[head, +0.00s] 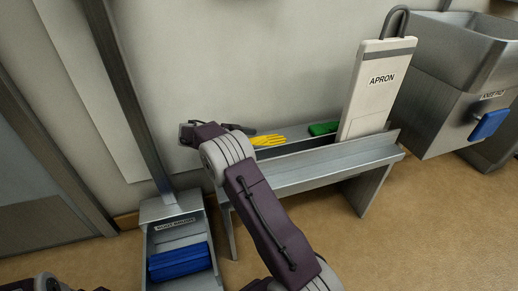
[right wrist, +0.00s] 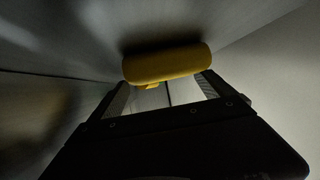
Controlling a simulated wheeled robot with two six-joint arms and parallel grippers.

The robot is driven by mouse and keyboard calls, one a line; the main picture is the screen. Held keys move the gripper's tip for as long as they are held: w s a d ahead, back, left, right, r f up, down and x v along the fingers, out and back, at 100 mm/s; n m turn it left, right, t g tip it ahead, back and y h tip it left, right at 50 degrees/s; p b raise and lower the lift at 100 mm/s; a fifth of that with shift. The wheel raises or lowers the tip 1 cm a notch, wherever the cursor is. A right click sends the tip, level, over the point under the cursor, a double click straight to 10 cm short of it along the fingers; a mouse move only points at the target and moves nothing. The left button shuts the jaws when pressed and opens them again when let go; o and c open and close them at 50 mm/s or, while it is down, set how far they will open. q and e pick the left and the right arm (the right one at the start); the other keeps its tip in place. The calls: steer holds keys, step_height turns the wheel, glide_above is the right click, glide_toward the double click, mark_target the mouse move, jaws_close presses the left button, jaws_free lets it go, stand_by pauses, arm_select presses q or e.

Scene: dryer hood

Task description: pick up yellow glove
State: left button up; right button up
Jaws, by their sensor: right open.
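The yellow glove (head: 268,140) lies in the grey trough-like bench, just right of my right gripper (head: 238,128). In the right wrist view it shows as a rounded yellow roll (right wrist: 167,64) across the front of the fingertips, with a small yellow part below it. My right gripper (right wrist: 166,88) is open, one finger toward each end of the roll. Whether the fingers touch it I cannot tell. My arm hides part of the bench near the gripper. My left gripper is not clearly in view; only dark parts show at the lower left edge.
A white board marked APRON (head: 378,95) stands in the bench (head: 325,172), beside a green item (head: 323,128). A blue roll (head: 180,262) lies in a metal bin (head: 175,207) at lower left. A grey metal unit with a blue item (head: 489,124) stands at right. A wall is behind the bench.

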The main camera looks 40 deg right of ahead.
steer(key=shift+r, duration=0.1)
steer(key=c, duration=1.4)
